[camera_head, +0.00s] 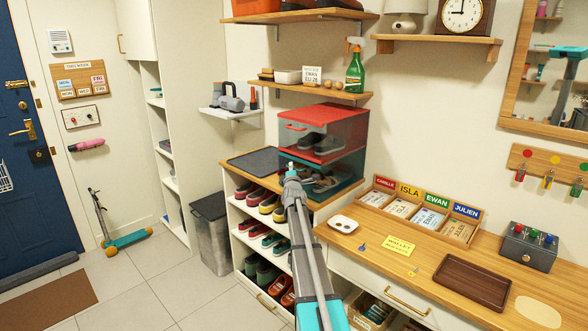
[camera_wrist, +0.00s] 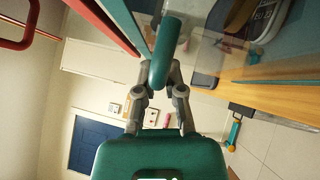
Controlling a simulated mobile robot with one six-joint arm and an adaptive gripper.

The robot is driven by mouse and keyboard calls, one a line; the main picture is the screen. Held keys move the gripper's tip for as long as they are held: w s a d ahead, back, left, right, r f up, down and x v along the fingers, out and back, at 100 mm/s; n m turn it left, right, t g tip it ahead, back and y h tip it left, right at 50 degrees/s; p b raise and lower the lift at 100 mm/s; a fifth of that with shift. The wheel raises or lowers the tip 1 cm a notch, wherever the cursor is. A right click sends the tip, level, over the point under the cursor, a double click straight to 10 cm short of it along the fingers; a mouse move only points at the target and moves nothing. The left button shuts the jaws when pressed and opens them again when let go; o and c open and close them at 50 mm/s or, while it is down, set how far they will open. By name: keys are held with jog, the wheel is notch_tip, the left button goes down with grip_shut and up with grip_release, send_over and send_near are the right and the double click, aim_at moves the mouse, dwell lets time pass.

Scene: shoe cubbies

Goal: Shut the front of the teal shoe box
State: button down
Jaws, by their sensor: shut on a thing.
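The teal shoe box (camera_head: 346,186) is the lower of two stacked clear boxes on the wooden cabinet top, with grey shoes (camera_head: 324,184) inside. Its front has a teal handle (camera_wrist: 165,55), seen close in the wrist view. My gripper (camera_head: 291,167) is at the front of this box; in the wrist view its fingers (camera_wrist: 160,72) are shut on the teal handle. Part of the clear front panel (camera_wrist: 205,62) shows beside the handle. A shoe shows behind it. My gripper hides part of the front in the head view, so I cannot tell its exact angle.
The red shoe box (camera_head: 345,117) sits directly on top, with its red handle (camera_wrist: 22,40) near in the wrist view. A dark mat (camera_head: 254,160) lies left on the cabinet top. A label organizer (camera_head: 462,209) stands right. A spray bottle shelf (camera_head: 320,91) is above.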

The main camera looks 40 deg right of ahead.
jog(key=shift+d, duration=0.1)
jog(key=c, duration=0.7)
grip_release()
jog(key=shift+s, duration=0.1)
